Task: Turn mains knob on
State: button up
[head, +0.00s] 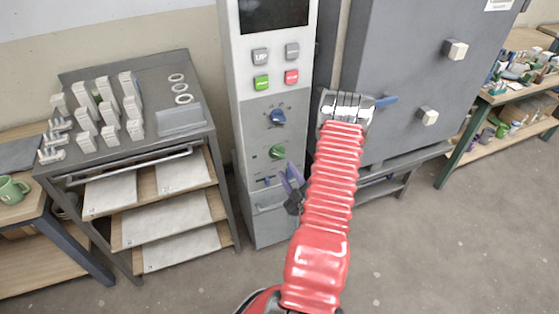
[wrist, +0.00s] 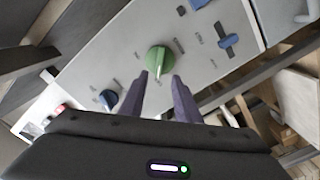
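A grey control column (head: 262,208) carries a green round knob (head: 277,152) with a pale pointer line. The green knob also shows in the wrist view (wrist: 158,60), just beyond my fingertips and roughly centred between them. I cannot tell whether they touch it. My gripper (head: 289,171) has purple fingers, spread apart with nothing held; it also shows in the wrist view (wrist: 161,76). A blue knob (head: 278,117) sits above the green one, and a blue T-shaped handle (head: 267,181) sits below it. Their labels are too small to read, so I cannot tell which is marked mains.
Grey, green and red push buttons (head: 291,77) sit higher on the column. A large grey kiln-like cabinet (head: 405,75) stands right of it. A rack (head: 75,170) with pale test pieces and boards stands left. The floor (head: 400,250) at the lower right is clear.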

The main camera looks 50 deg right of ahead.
aim_at(278, 156)
jog(key=x, duration=0.7)
jog(key=shift+w+d, duration=0.2)
jog(key=shift+w, duration=0.1)
jog(key=shift+c, duration=0.2)
grip_shut()
jog(key=shift+a, duration=0.15)
